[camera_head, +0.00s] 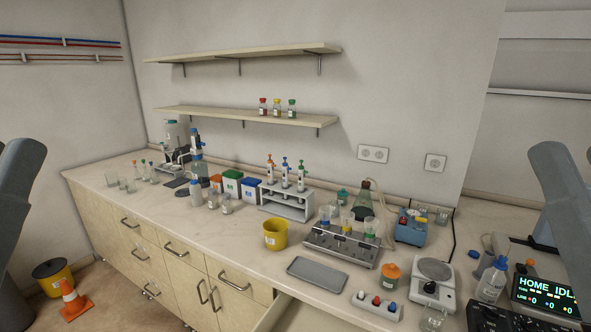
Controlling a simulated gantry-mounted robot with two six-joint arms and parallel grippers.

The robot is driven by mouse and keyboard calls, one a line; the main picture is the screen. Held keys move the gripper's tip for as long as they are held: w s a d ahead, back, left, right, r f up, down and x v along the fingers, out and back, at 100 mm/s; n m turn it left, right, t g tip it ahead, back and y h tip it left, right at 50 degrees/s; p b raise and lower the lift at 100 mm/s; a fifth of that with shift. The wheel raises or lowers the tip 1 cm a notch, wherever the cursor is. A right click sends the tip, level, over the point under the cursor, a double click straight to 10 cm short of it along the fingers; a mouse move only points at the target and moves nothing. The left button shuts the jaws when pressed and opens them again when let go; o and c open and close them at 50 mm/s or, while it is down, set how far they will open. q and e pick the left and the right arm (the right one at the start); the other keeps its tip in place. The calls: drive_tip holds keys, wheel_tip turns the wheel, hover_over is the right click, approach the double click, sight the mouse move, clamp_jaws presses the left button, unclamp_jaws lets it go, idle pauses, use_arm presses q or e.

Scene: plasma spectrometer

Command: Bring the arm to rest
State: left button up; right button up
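A grey-blue link of my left arm (18,190) shows at the left edge of the head view. A grey-blue link of my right arm (565,195) shows at the right edge, in front of the side bench. Both grippers are out of the picture, so whether they hold anything is hidden. A dark screen (546,297) at the lower right reads "HOME IDL", its end cut off by the frame edge.
The bench (215,245) carries a yellow bucket (275,235), a grey tray (317,274), a steel rack with beakers (341,246), a pipette stand (287,206) and a balance (433,284). A drawer (290,315) stands open at the front. An orange cone (73,302) is on the floor.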

wheel_tip(320, 180, up, 37)
drive_tip(key=p, duration=3.3)
wheel_tip(320, 180, down, 50)
drive_tip(key=b, duration=5)
drive_tip(key=shift+f, duration=0.25)
